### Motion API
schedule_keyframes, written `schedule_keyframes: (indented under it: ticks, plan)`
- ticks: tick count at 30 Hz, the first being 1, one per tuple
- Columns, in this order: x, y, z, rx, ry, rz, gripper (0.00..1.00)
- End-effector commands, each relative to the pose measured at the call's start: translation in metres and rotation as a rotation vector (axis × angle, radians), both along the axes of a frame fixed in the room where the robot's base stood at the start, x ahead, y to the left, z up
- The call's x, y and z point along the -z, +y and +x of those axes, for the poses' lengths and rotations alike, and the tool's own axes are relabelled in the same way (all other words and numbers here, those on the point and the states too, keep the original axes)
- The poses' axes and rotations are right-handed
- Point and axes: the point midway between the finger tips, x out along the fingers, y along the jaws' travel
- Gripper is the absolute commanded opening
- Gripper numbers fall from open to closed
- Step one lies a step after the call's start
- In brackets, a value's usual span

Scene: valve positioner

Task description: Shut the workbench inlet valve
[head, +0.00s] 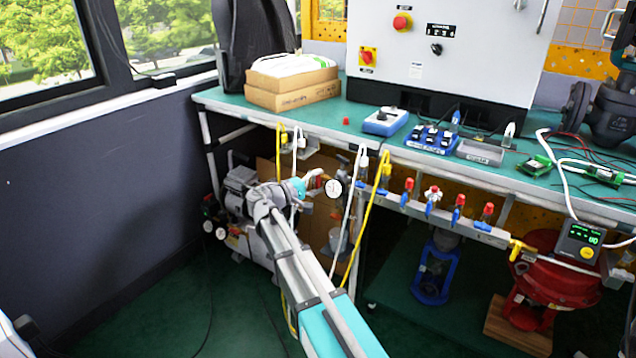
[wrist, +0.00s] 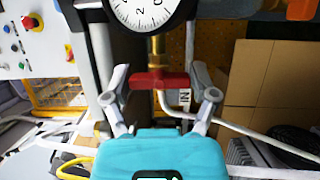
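The inlet valve has a red handle (wrist: 158,80) below a brass fitting (wrist: 157,46) in the wrist view. The handle lies crosswise to that fitting. A tag reading "IN" (wrist: 184,97) is beside it. My gripper (wrist: 157,78) is open, with one finger on each side of the handle and visible gaps at both ends. I cannot tell whether the fingertips reach to its depth. In the head view my gripper (head: 312,182) is at the left part of the bench front, and the handle is too small to make out clearly.
A round pressure gauge (wrist: 145,8) is close above the handle; it also shows in the head view (head: 333,188). White and yellow hoses (head: 372,205) hang nearby. The green workbench (head: 225,100) overhangs.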

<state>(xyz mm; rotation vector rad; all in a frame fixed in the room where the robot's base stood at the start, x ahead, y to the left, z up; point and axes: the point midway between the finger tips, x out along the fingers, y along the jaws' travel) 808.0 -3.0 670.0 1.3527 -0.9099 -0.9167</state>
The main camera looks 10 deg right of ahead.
Motion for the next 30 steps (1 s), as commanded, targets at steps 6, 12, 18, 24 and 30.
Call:
schedule_keyframes:
  ticks: [6,12,18,24,30]
  plan:
    - [0.000,0.000,0.000,0.000,-0.001,0.000,1.00]
    - [0.000,0.000,0.000,0.000,-0.002,0.001,1.00]
    - [0.000,0.002,-0.001,-0.001,-0.002,0.001,1.00]
    - [0.000,0.014,-0.005,-0.003,-0.002,0.001,1.00]
    - [0.000,0.036,-0.014,-0.003,-0.001,0.002,1.00]
